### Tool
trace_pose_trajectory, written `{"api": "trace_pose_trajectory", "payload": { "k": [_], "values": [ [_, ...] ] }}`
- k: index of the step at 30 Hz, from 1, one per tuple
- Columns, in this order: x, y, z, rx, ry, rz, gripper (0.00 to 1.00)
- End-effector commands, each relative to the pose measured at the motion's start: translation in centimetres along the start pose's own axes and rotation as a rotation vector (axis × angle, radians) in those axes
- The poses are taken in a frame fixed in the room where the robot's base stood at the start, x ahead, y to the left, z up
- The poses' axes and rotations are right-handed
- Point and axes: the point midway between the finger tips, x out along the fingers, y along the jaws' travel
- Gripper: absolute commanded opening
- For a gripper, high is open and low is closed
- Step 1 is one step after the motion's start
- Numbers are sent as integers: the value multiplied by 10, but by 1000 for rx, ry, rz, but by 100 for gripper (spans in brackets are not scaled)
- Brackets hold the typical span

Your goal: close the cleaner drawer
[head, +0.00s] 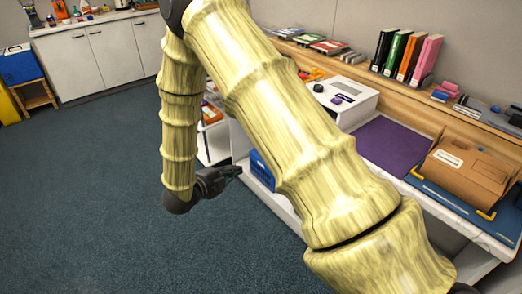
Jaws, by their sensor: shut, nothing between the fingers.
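My gripper (232,172) is shut and empty, held low in front of the white bench, its fingers pointing right. It shows beside a white drawer-like front (215,147) at the left end of the bench. Just above that front, an open space with orange and other small items (211,113) shows between my arm links. I cannot tell whether this is the cleaner drawer or how far it stands out, because my arm hides much of it. I cannot tell whether my gripper touches the front.
A blue bin (262,170) sits on the bench's low shelf. A white device (342,100), a purple mat (385,143) and a brown case (462,172) are on the bench top. Dark carpet (90,200) lies clear at left. White cabinets (105,52) stand at the back.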

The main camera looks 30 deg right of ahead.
Motion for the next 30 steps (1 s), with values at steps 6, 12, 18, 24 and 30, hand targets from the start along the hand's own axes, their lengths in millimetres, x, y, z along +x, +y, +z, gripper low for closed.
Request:
{"api": "trace_pose_trajectory", "payload": {
  "k": [6, 12, 18, 24, 30],
  "values": [
    [-23, -46, -12, 305, 193, -29, 0],
    [-29, -58, -18, 389, 254, -38, 0],
    [-9, -59, -24, 391, 257, -36, 0],
    [23, -58, -33, 389, 256, -36, 0],
    [55, -57, -41, 388, 256, -35, 0]
  ]
}}
